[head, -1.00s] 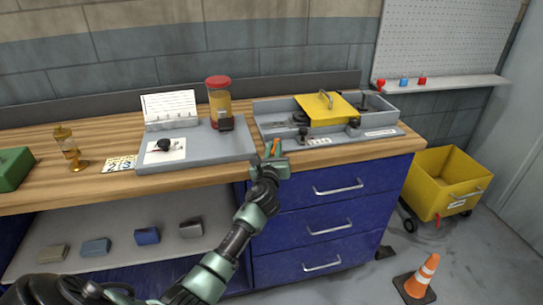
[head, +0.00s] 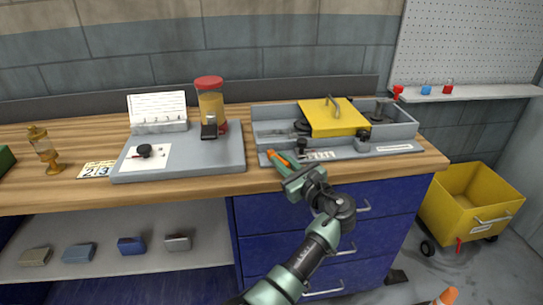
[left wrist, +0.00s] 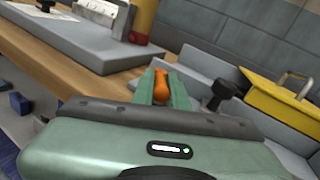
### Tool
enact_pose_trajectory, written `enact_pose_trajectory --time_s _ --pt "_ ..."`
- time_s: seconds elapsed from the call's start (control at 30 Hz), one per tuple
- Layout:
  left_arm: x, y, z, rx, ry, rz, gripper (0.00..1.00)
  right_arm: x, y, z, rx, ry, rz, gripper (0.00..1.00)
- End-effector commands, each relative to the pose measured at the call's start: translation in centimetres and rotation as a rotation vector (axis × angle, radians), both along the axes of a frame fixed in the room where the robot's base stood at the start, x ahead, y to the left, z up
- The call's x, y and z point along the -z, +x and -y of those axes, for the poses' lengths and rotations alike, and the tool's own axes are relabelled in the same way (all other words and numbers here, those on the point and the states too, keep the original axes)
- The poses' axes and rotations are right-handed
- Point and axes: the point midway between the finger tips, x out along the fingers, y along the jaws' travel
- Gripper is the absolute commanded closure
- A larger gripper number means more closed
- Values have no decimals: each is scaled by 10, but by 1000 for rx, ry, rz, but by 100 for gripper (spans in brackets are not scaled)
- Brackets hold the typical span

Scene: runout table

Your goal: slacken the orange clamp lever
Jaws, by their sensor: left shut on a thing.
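The orange clamp lever (head: 279,158) is at the front left corner of the grey trough (head: 270,134), at the front of the bench. My left gripper (head: 280,161) is shut on it, pointing back and to the left. In the left wrist view the orange lever (left wrist: 161,85) shows as a rounded grip between the two green fingers. The lever's lower part and its pivot are hidden by the fingers. My right gripper is in neither view.
A yellow cover with a handle (head: 333,117) lies over the trough. A black knob (head: 302,143) stands just right of my fingers. To the left are a grey board (head: 190,158) and a red-lidded jar (head: 211,103). Blue drawers (head: 270,215) are below.

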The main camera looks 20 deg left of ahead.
Motion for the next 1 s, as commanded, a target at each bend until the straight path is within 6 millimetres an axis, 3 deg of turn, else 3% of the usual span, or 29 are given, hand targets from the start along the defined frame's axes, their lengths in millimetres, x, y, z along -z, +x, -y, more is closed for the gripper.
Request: enact_pose_trajectory --time_s 0.2,0.7,0.73,0.8,1.0 --pt "1 -2 7 -46 -2 -1 100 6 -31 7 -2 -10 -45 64" --pt "1 -4 8 -61 -3 -1 100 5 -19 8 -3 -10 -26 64" --pt "0 -4 8 -61 -3 -1 78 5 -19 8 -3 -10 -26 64" --pt "0 -4 7 -61 -3 -1 64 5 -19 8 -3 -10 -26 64" --pt "0 -4 7 -61 -2 -1 64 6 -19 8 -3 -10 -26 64"
